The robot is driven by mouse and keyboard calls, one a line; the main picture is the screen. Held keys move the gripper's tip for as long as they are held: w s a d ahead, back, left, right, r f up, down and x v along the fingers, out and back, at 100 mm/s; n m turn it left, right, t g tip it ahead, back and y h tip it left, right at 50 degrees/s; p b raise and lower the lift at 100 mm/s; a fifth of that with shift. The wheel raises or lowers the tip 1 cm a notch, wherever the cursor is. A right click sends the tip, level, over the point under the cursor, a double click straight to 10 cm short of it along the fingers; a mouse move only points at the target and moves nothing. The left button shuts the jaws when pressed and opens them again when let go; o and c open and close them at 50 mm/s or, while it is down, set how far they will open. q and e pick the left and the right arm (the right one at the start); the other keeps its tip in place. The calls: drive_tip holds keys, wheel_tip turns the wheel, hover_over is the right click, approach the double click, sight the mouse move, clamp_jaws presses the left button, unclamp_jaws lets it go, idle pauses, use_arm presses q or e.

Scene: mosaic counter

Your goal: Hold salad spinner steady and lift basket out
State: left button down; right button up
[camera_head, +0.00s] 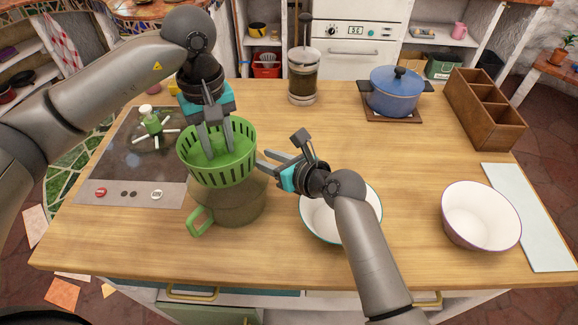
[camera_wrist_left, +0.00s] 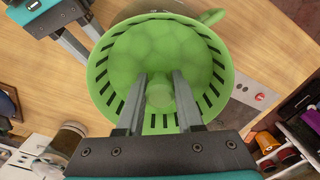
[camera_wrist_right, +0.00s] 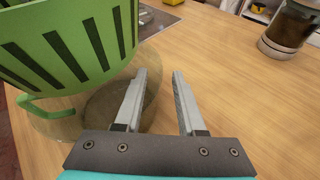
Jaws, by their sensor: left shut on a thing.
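The green slotted basket (camera_head: 222,176) is at the left of the counter, raised above the see-through brown spinner bowl (camera_head: 235,205) with its green handle (camera_head: 199,223). My left gripper (camera_head: 218,154) reaches down into the basket. In the left wrist view its fingers are shut on the green post (camera_wrist_left: 160,97) at the basket's middle. My right gripper (camera_head: 283,152) is open and empty, just right of the basket and bowl. In the right wrist view the basket wall (camera_wrist_right: 70,45) hangs over the bowl (camera_wrist_right: 110,105). I cannot tell whether its bottom fully clears the rim.
A white bowl (camera_head: 318,222) stands under my right arm, and another (camera_head: 480,215) is at the right. A glass press (camera_head: 302,80), blue pot (camera_head: 395,92) and wooden divided box (camera_head: 485,108) line the back. A cooktop (camera_head: 120,160) is at the left.

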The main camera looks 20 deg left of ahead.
drive_tip(key=v, duration=1)
drive_tip(key=shift+s+d, duration=0.2)
drive_tip(key=shift+d, duration=0.1)
